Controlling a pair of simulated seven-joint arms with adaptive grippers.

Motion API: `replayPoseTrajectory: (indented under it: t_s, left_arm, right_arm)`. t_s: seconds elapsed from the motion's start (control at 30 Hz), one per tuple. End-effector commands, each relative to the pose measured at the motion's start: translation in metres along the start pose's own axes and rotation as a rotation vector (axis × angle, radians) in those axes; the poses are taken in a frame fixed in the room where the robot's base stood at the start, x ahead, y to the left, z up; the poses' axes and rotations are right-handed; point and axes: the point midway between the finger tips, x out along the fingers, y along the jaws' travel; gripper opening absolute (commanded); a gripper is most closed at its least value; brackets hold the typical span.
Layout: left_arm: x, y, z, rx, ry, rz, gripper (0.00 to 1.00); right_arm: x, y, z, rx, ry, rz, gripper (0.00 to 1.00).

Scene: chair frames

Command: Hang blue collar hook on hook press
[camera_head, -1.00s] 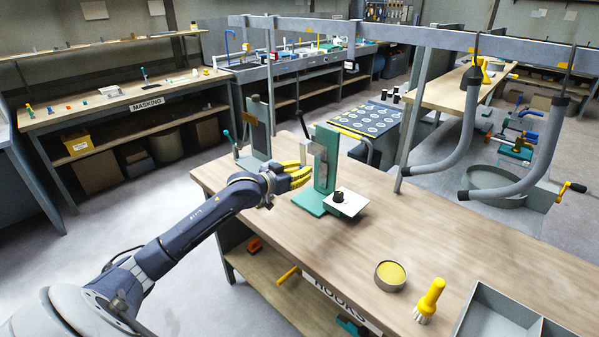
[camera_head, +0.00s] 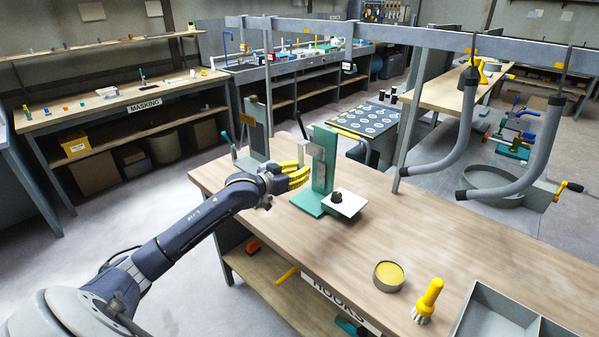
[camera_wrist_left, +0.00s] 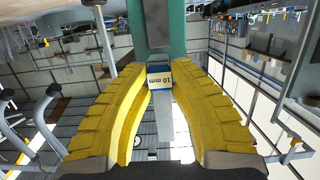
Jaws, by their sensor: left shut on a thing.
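The hook press (camera_head: 322,165) is a green upright stand with a green base at the near-left part of the wooden bench. A small white plate with a dark knob sits at its base. My left gripper (camera_head: 303,176), with yellow ribbed fingers, is right beside the press on its left. In the left wrist view the fingers (camera_wrist_left: 160,88) close on the blue collar hook (camera_wrist_left: 162,80), a grey metal piece with a blue band and a white "10 mm" label. The green press column (camera_wrist_left: 160,25) stands just beyond it. I cannot tell whether the hook touches the press. My right gripper is not in view.
The bench (camera_head: 440,245) has free room in its middle. A round tin with yellow contents (camera_head: 389,275), a yellow-handled brush (camera_head: 428,300) and a grey tray (camera_head: 490,320) are at the near right. A grey upright bracket (camera_head: 256,130) stands behind the gripper. Grey hoses (camera_head: 460,150) hang over the far side.

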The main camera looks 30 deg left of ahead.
Motion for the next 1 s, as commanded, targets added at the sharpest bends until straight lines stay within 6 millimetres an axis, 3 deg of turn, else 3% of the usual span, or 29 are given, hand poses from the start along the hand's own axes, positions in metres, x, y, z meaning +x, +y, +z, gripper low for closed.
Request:
replayPoseTrajectory:
  t_s: [1.0]
  left_arm:
    - [0.021, 0.000, -0.004, 0.000, 0.001, 0.000, 0.00]
  right_arm:
    - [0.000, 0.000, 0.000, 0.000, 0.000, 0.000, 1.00]
